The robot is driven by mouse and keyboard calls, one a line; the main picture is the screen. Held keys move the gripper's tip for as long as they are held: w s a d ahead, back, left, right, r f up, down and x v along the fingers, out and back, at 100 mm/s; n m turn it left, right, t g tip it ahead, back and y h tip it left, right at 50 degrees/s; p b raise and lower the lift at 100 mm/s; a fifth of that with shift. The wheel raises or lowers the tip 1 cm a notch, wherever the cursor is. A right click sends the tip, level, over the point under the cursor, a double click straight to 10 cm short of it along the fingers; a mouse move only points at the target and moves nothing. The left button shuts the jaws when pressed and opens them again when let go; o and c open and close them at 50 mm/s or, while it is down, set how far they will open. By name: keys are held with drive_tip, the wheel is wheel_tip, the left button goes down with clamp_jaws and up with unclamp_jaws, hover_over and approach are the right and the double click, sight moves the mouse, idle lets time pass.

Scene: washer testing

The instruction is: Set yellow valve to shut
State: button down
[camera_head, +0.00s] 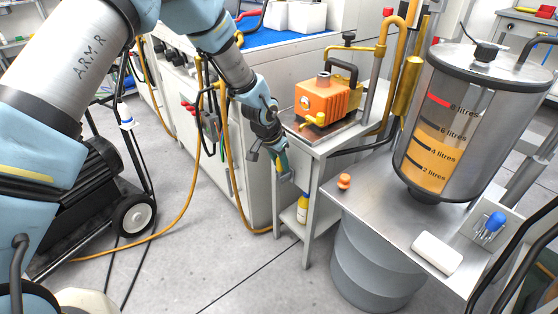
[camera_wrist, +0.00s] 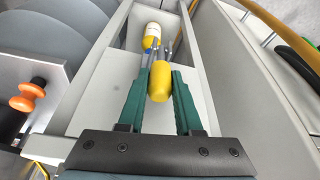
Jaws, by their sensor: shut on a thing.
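The yellow valve (camera_wrist: 161,84) shows in the wrist view as a rounded yellow handle between my two green fingers. My gripper (camera_wrist: 161,74) is shut on this handle, one finger on each side. In the head view my gripper (camera_head: 282,168) is at the front of the small grey stand, below the orange pump. There the gripper mostly hides the valve, and the handle's exact angle cannot be told.
The orange pump (camera_head: 328,99) sits on the stand. A yellow-and-white bottle (camera_head: 302,208) is on its lower shelf. To the right are an orange knob (camera_head: 344,181), a clear tank (camera_head: 450,130) and a blue valve (camera_head: 494,222). Hoses hang near my arm.

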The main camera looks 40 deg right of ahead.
idle(0.3)
drive_tip(key=c, duration=0.6)
unclamp_jaws()
drive_tip(key=shift+r, duration=0.1)
drive_tip(key=v, duration=1)
drive_tip(key=shift+r+p, duration=0.25)
drive_tip(key=shift+p, duration=0.05)
drive_tip(key=shift+a, duration=0.15)
